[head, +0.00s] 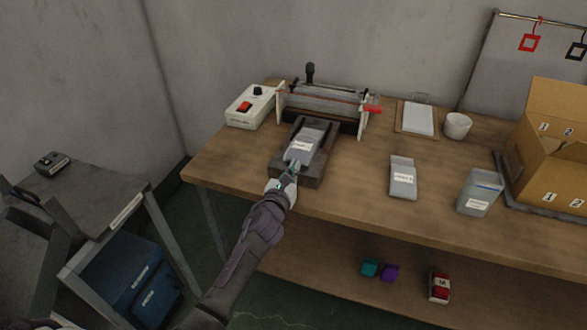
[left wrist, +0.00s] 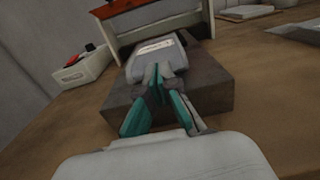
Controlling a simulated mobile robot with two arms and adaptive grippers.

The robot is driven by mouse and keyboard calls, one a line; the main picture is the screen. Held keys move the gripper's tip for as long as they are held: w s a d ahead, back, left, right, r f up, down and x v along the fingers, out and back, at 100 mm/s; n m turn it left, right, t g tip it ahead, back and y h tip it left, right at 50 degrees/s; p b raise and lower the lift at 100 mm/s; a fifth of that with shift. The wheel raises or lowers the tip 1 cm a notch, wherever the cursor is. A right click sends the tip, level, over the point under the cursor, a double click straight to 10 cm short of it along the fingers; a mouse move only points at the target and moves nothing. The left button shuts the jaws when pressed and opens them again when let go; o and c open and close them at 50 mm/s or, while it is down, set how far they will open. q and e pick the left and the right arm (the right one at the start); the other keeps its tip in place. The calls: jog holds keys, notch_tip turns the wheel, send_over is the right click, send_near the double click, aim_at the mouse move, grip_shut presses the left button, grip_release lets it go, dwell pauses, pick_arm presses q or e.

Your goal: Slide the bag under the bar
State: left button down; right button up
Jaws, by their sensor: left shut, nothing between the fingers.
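A grey bag with a white label (head: 307,141) lies flat on a dark block-like rest (head: 312,181) in front of the sealer. The bag also shows in the left wrist view (left wrist: 160,50). The sealer's bar (head: 325,94) spans between two white side plates, with a black knob on top and a red piece at its right end. My left gripper (head: 293,168) is shut and empty at the near end of the bag. Its teal-lined fingers (left wrist: 158,84) meet by the bag's near edge; I cannot tell whether they touch it. My right gripper is not in view.
A white control box (head: 250,107) with a red switch stands left of the sealer. Bare table lies between the rest and the second bag.

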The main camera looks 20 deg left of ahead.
aim_at(300, 155)
pick_arm(q)
jog(key=shift+w+b, duration=0.3)
jog(key=shift+w, duration=0.1)
jog(key=w+b, duration=0.2)
jog(key=w, duration=0.3)
jog(key=shift+w+d+f+b, duration=0.1)
jog(key=shift+w+b, duration=0.15)
jog(key=shift+b, duration=0.15)
jog(key=shift+s, duration=0.1)
